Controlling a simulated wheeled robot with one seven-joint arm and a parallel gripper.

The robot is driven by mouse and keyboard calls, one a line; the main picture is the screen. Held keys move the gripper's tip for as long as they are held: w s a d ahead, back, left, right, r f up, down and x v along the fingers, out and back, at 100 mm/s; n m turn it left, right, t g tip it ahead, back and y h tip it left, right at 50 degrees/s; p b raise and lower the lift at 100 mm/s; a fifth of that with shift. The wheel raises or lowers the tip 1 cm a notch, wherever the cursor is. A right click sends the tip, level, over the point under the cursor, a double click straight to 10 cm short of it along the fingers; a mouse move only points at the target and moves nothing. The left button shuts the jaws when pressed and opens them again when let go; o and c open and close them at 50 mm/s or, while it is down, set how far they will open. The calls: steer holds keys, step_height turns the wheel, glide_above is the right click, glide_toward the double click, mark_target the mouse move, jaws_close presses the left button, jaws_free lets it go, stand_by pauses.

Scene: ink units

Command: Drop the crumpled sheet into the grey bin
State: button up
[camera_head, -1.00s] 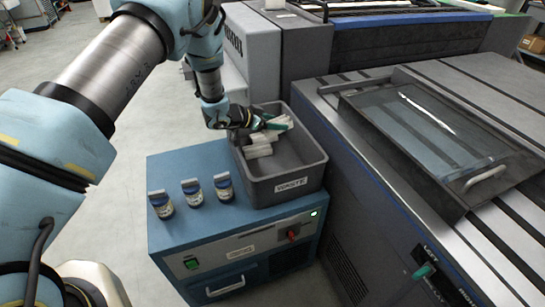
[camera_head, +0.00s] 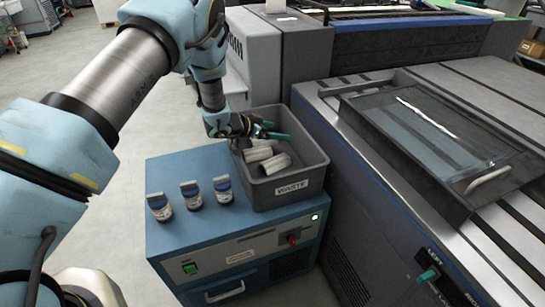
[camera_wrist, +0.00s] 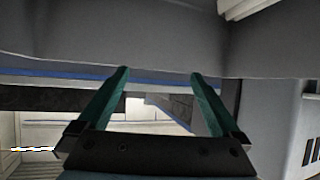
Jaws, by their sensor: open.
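The grey bin (camera_head: 264,196), labelled WASTE, stands on the blue cabinet. Two pale, crumpled pieces lie inside it: one piece (camera_head: 257,154) towards the left and another piece (camera_head: 276,164) just in front. I take one of them to be the crumpled sheet but cannot tell which. My gripper (camera_head: 270,131) is over the back left part of the bin, above the pieces. Its two green fingers are apart, and the wrist view shows nothing between the fingertips (camera_wrist: 160,73).
Three small jars (camera_head: 190,194) with blue-banded labels stand on the blue cabinet (camera_head: 215,235) left of the bin. A large grey press with a dark tray (camera_head: 440,140) is close on the right. Floor is clear at the left.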

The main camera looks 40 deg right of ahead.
steer(key=b+v, duration=0.2)
steer(key=v, duration=0.9)
steer(key=shift+w, duration=0.15)
